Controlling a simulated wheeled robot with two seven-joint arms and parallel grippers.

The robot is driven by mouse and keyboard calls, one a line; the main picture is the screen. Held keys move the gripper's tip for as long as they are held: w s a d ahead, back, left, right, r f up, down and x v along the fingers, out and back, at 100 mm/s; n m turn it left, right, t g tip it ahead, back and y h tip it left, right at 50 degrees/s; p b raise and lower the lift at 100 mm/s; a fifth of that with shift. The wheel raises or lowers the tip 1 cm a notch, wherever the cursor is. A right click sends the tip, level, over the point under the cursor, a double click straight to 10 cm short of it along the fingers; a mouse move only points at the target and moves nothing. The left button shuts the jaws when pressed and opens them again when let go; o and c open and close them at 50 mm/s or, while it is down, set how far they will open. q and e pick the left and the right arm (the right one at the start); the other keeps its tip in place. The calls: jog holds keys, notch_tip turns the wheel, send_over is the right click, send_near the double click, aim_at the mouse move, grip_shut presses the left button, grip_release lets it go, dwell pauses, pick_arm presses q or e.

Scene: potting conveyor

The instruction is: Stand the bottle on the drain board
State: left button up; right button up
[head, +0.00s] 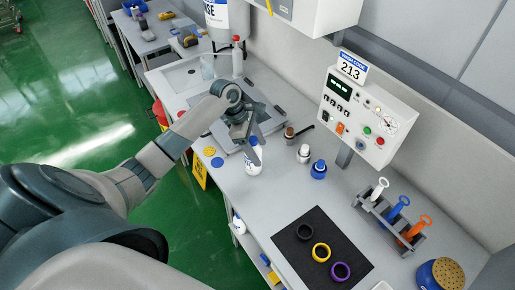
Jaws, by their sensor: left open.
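A white bottle with a blue top (254,163) stands upright on the grey bench, near its front edge. My left gripper (252,137) points down at the bottle's top and is open; its fingers overlap the top in the head view, and I cannot tell whether they touch it. A flat grey board (219,131), which looks like the drain board, lies just behind and left of the bottle, partly hidden by my left gripper and wrist. My right gripper is not in view.
Small capped bottles, one brown-topped (289,132), one white (304,153) and one blue (319,169), stand right of the bottle. A black mat (302,271) with three rings lies in front. A tool rack (376,212) and control box (366,118) are at right.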

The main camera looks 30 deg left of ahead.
pick_arm(q)
jog(key=shift+a+r+b, duration=0.25)
jog(key=shift+r+b, duration=0.1)
jog(key=shift+r, duration=0.2)
jog(key=b+v, duration=0.3)
jog(key=v, duration=0.6)
jog(key=shift+s+a+r, duration=0.1)
jog(key=shift+s+r, duration=0.05)
jog(key=shift+s+a+r, duration=0.1)
jog(key=shift+a+r, duration=0.15)
jog(key=shift+r, duration=0.4)
